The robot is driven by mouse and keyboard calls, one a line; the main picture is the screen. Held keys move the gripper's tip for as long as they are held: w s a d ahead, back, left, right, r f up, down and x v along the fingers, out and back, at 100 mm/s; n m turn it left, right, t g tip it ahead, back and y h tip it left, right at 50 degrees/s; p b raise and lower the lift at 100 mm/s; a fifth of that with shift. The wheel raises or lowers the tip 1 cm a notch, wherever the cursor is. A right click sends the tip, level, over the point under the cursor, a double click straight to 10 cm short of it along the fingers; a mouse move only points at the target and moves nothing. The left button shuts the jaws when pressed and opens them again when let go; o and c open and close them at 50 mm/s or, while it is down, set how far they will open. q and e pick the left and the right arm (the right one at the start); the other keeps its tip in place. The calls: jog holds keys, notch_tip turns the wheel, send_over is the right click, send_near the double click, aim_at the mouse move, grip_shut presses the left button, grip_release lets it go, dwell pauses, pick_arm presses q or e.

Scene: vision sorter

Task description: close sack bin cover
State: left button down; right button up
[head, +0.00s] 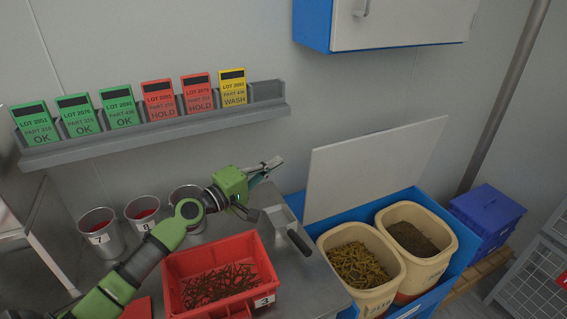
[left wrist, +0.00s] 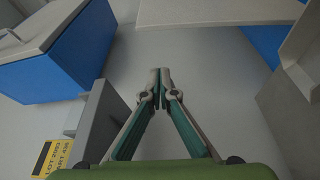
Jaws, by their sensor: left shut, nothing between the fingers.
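The blue sack bin (head: 428,291) stands at the right of the table. Its pale cover (head: 373,167) is open, standing up and tilted back toward the wall. Two cream tubs sit inside, one with yellowish pieces (head: 355,264) and one with brown grains (head: 412,238). My left gripper (head: 272,165) is left of the cover, above the table's back edge and apart from the cover. Its fingers are shut and empty, which the left wrist view (left wrist: 160,76) also shows. A pale panel, seemingly the cover, shows at the top there (left wrist: 218,11). My right gripper is not in view.
A red crate (head: 176,298) and metal cups (head: 101,232) stand on the table, with a dark-handled metal tool (head: 299,242) near the bin. A card rack (head: 160,133) and a blue cabinet (head: 312,22) are on the wall. A blue box (head: 488,216) stands right of the bin.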

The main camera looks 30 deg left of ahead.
pick_arm(q)
jog(key=p+x, duration=0.2)
jog(key=x, duration=0.7)
jog(key=s+d+p, duration=0.2)
jog(key=s, duration=0.1)
jog(key=shift+d+f, duration=0.3)
jog(key=shift+f, duration=0.05)
